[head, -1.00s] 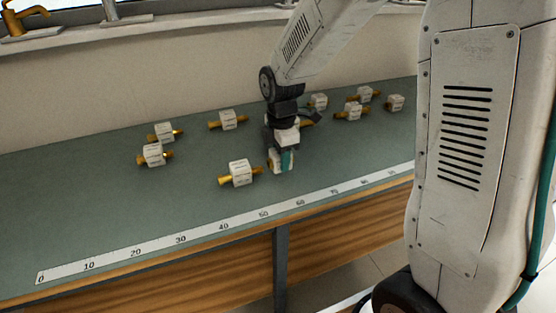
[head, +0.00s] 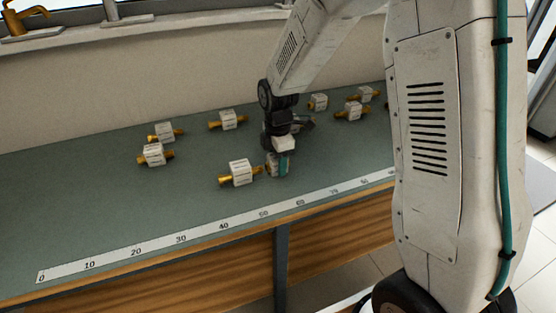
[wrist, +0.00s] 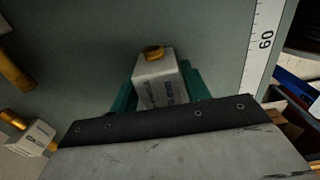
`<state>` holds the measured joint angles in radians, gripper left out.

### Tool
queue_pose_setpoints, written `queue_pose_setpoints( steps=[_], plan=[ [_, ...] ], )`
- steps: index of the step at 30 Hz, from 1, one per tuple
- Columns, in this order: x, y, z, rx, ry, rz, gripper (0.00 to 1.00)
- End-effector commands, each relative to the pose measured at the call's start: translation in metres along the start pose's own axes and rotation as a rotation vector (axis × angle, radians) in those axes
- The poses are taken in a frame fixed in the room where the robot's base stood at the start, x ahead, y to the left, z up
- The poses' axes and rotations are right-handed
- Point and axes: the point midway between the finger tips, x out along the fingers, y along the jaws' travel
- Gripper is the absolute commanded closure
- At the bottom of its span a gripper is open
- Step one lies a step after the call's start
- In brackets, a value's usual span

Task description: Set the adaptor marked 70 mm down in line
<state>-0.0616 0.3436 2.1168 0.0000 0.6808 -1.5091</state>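My gripper (head: 278,166) is low over the green bench, beside the ruler near its 60 mark. In the wrist view its teal fingers (wrist: 158,88) close on both sides of a white block adaptor (wrist: 160,78) with a brass end pointing up the picture. In the head view this adaptor is mostly hidden by the fingers; its label is too small to read. I cannot tell whether it touches the bench. Another white adaptor with brass ends (head: 240,173) lies just left of my gripper, close to the held one.
The ruler strip (head: 137,250) runs along the bench's front edge; it shows in the wrist view (wrist: 262,45). Other adaptors lie behind: a left pair (head: 165,132) (head: 153,154), one in the middle (head: 228,119), several at back right (head: 353,110). The front left bench is clear.

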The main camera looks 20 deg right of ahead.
Motion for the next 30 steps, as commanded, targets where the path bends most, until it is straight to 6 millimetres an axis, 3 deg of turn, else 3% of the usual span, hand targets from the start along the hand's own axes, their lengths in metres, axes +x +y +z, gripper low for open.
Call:
queue_pose_setpoints(
  steps=[9,13,24,30],
  plan=[
    [-0.001,0.0,0.0,0.0,0.0,-0.001,0.4],
    [-0.01,0.0,0.0,0.0,0.0,0.002,0.4],
    [-0.084,0.0,0.0,0.0,0.0,0.003,0.4],
    [-0.114,0.0,0.0,0.0,0.0,0.002,0.4]
  ],
)
